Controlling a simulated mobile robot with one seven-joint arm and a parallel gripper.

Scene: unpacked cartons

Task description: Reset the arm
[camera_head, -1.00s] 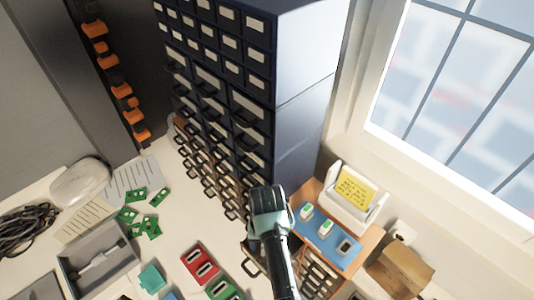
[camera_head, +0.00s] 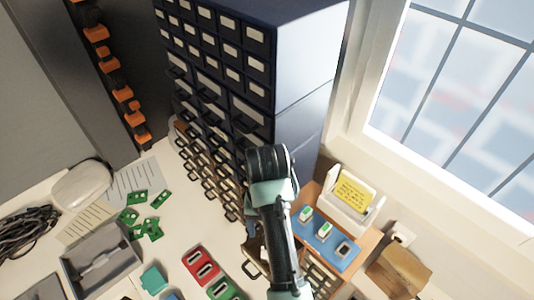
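My arm rises from the bottom centre of the head view, in front of the lower right part of a dark drawer cabinet. Its black rounded upper end and pale teal band are in plain sight. My gripper's fingers cannot be made out, so I cannot tell whether it is open or shut or holds anything. The arm stands left of a small wooden unit with a blue mat (camera_head: 343,259) on top.
The tall drawer cabinet (camera_head: 305,105) stands behind my arm. Small boxes, a white holder with a yellow note (camera_head: 352,191) and a cardboard box (camera_head: 400,270) are at right. Red (camera_head: 201,266) and green trays, a grey tray (camera_head: 75,277), green boards and cables lie at left.

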